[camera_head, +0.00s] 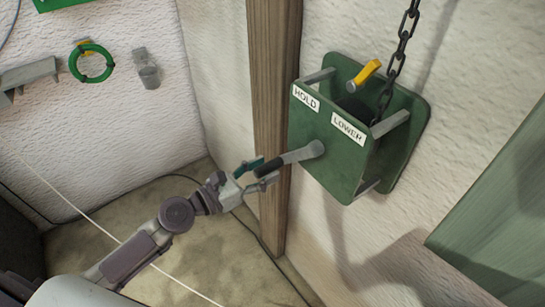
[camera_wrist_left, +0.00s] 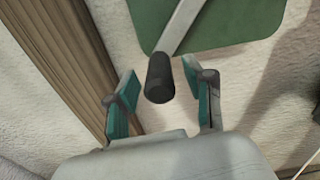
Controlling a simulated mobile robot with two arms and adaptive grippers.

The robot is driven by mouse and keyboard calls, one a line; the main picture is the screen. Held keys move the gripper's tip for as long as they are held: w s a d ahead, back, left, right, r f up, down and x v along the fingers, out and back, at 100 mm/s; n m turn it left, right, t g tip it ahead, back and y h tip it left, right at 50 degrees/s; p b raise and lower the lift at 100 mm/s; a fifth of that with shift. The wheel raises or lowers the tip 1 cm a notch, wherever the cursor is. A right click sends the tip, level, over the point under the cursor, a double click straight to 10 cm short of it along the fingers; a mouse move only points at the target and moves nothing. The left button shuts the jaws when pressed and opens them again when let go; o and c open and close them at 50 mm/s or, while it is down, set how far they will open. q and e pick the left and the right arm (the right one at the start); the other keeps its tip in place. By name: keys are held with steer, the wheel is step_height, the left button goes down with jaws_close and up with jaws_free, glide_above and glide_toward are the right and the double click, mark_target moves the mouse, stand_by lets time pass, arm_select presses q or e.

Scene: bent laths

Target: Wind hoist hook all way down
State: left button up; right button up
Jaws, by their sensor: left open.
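A green hoist box (camera_head: 332,143) is mounted on the white wall, with labels HOLD (camera_head: 306,97) and LOWER (camera_head: 348,129) on its front. A grey crank (camera_head: 303,153) with a dark grip sticks out from the front plate to the left. The dark grip (camera_wrist_left: 160,78) also shows in the left wrist view. My left gripper (camera_head: 258,175) is open at the grip; in the wrist view its two teal-padded fingers (camera_wrist_left: 165,100) stand on either side of the grip, apart from it. A chain (camera_head: 402,47) runs into the box. The hook is not in view. My right gripper is not in view.
A wooden post (camera_head: 272,90) stands just left of the box. A yellow-handled lever (camera_head: 365,75) sits on top of the box. A green panel (camera_head: 500,210) is at the lower right. A green ring (camera_head: 91,64) hangs on the left wall.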

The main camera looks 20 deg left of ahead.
mark_target(286, 161)
arm_select(q)
steer(key=shift+x, duration=1.45)
steer(key=shift+c, duration=0.4)
jaws_close()
